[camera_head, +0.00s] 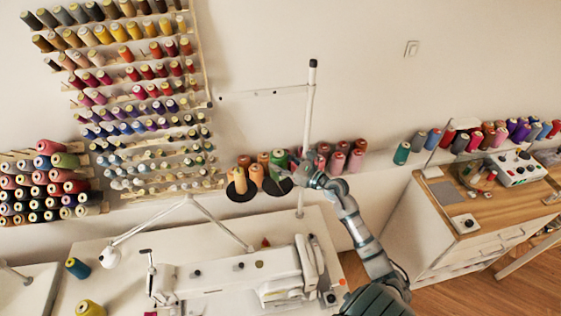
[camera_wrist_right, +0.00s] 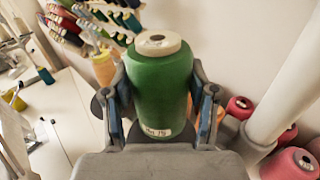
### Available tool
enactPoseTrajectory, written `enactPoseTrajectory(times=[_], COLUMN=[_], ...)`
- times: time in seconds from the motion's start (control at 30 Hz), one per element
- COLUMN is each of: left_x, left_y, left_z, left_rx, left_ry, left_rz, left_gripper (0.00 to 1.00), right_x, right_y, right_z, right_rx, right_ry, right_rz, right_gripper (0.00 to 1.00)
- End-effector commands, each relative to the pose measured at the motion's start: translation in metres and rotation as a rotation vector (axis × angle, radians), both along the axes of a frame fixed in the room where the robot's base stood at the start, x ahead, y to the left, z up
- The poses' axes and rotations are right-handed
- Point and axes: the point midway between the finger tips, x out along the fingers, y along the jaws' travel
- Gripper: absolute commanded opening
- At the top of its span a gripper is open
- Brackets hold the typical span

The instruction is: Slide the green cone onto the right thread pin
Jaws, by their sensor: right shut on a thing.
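The green cone (camera_wrist_right: 163,88) stands upright between the two fingers of my right gripper (camera_wrist_right: 160,105) in the right wrist view, with its pale top facing up. In the head view the green cone (camera_head: 278,158) and my right gripper (camera_head: 291,172) are at the thread stand (camera_head: 308,125), just left of its white pole. The stand's right black disc (camera_head: 277,187) shows below the cone; the left disc (camera_head: 241,195) carries an orange cone (camera_head: 240,180). The right thread pin is hidden, so I cannot tell whether the cone is around it. My left gripper is out of view.
A white sewing machine (camera_head: 240,272) stands on the table in front of the stand. Reddish cones (camera_head: 337,161) line the wall right of the pole. A rack of many spools (camera_head: 130,90) hangs at left. A wooden-topped cabinet (camera_head: 490,205) stands at right.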

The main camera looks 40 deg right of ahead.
Motion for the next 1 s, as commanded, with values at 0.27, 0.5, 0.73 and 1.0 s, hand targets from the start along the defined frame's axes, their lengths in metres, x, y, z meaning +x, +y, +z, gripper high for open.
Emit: enactPoseTrajectory(times=[0.27, 0.5, 0.73, 1.0], left_x=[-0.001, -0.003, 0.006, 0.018], left_y=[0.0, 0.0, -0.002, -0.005], left_z=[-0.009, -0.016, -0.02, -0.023], left_rx=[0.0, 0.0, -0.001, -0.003], left_ry=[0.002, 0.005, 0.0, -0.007], left_rz=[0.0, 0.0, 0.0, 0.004], left_gripper=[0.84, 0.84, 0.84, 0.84], right_x=[0.0, 0.0, 0.0, 0.0], right_y=[-0.001, -0.002, -0.002, -0.002], right_z=[-0.012, -0.02, -0.028, -0.036], right_rx=[0.001, 0.001, 0.001, 0.001], right_ry=[0.001, 0.001, 0.0, 0.0], right_rz=[-0.003, -0.003, -0.003, -0.004], right_gripper=[0.11, 0.11, 0.11, 0.11])
